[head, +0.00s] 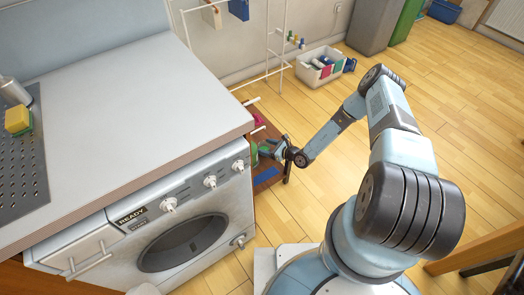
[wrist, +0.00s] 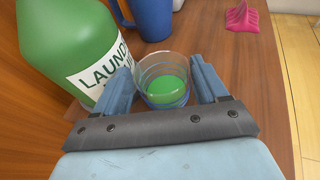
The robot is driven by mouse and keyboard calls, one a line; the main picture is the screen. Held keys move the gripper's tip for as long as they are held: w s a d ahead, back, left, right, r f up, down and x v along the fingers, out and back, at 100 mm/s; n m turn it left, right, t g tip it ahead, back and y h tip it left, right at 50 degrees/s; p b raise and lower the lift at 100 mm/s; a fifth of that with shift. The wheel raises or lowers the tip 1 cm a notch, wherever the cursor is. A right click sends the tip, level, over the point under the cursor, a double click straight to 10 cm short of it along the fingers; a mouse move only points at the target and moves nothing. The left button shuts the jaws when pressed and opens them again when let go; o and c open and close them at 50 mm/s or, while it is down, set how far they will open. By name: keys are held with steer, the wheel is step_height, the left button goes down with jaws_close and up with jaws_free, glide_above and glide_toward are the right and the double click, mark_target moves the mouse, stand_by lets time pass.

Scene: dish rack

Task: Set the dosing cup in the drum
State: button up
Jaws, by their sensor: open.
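The dosing cup (wrist: 163,90) is a clear cup with blue rings and green liquid inside. It stands upright on a brown wooden surface in the wrist view. My gripper (wrist: 161,64) is open, with one blue finger on each side of the cup; I cannot tell whether either finger touches it. In the head view my gripper (head: 270,150) is low over the small wooden stand beyond the washer's right side. The washing machine (head: 110,247) has a dark round door window (head: 185,243), and its door looks shut. The drum inside is hidden behind it.
A green laundry bottle (wrist: 65,45) stands close left of the cup, with a blue mug (wrist: 152,18) behind. A pink object (wrist: 243,17) is at the back right. The grey counter (head: 120,110) overhangs the washer. A white bin (head: 318,68) stands on the floor.

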steer(key=shift+a, duration=0.1)
steer(key=shift+c, duration=0.2)
steer(key=c, duration=0.8)
steer(key=shift+w, duration=0.1)
steer(key=shift+r, duration=0.15)
steer(key=shift+r, duration=0.3)
step_height(320, 180, up, 2)
steer(key=shift+r, duration=0.2)
steer(key=s+d+r, duration=0.1)
steer(key=s+r, duration=0.2)
steer(key=s, duration=0.1)
steer(key=s+d+r, duration=0.1)
steer(key=s+r, duration=0.2)
steer(key=s, duration=0.2)
steer(key=s+d+r, duration=0.2)
steer(key=s+r, duration=0.1)
steer(key=s, duration=0.1)
steer(key=shift+s+r, duration=0.3)
steer(key=shift+r, duration=0.05)
